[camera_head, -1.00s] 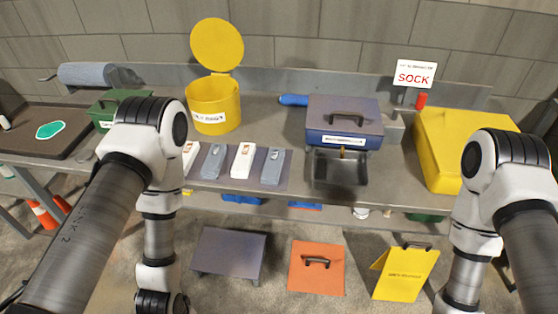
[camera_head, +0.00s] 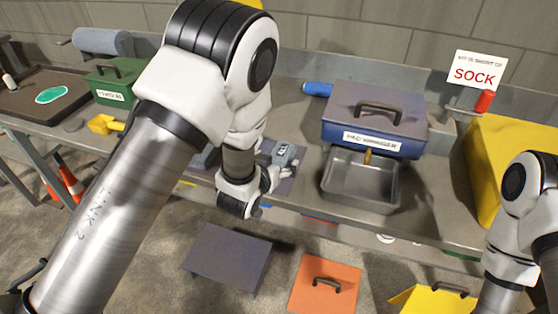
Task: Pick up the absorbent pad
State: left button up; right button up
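I cannot tell for sure which thing is the absorbent pad. A grey-blue roll (camera_head: 100,42) lies at the back left of the bench, and a flat green patch (camera_head: 51,94) lies on a dark tray (camera_head: 25,108). My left gripper (camera_head: 268,180) is over the bench's front edge, close to a grey device (camera_head: 284,153) on a dark mat. Its fingers are small and partly hidden by my wrist, so their opening is unclear. My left arm covers the yellow bucket and most of the device row. My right arm shows at the lower right; its gripper is out of view.
A blue box with a handled lid (camera_head: 373,105) stands mid-bench, with an open metal tray (camera_head: 361,183) before it. A green case (camera_head: 113,82), a yellow scoop (camera_head: 103,124), a SOCK sign (camera_head: 474,71) and a yellow case (camera_head: 490,165) are also there.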

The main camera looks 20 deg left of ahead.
pick_arm(q)
jog(key=shift+w+f, duration=0.3)
jog(key=shift+w, duration=0.35)
jog(key=shift+w+f, duration=0.25)
jog(key=shift+w, duration=0.05)
jog(key=shift+s, duration=0.1)
jog(key=c, duration=1.1)
jog(key=shift+c, duration=0.2)
jog(key=shift+r, duration=0.15)
